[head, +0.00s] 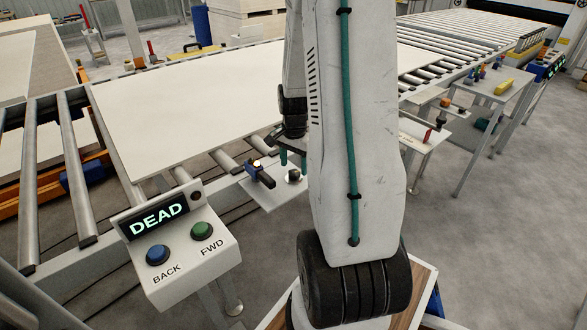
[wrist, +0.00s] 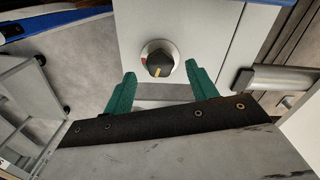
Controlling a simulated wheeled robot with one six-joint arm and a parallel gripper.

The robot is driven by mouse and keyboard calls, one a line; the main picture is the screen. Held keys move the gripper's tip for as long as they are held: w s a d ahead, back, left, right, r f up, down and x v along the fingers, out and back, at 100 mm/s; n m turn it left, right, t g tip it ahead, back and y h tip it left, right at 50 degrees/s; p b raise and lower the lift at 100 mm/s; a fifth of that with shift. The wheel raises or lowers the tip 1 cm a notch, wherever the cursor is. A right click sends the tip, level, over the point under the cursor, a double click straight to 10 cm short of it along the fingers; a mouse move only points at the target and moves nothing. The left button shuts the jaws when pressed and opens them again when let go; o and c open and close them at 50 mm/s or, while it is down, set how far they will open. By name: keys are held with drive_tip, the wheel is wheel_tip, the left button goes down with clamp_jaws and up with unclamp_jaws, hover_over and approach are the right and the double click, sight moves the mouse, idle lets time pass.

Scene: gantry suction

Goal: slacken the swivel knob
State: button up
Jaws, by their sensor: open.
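The swivel knob (wrist: 159,63) is black with a yellow pointer line and sits on a round silver dial with red and green marks. The dial is on a light grey plate (wrist: 205,32). In the wrist view the pointer line points toward the bottom of the picture. My gripper (wrist: 160,70) is open, with one green finger on each side of the knob's line. The knob shows at and beyond the fingertips, with gaps on both sides. In the head view the knob (head: 294,176) is small and dark, below my gripper (head: 293,160), which my arm partly hides.
A control box (head: 185,262) reads DEAD and has BACK and FWD buttons. A large pale board (head: 185,105) lies on the roller conveyor behind. A side table (head: 485,85) stands at right.

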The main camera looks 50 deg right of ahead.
drive_tip(key=shift+f, duration=1.15)
drive_tip(key=shift+c, duration=0.3)
drive_tip(key=c, duration=0.9)
drive_tip(key=shift+n, duration=3.3)
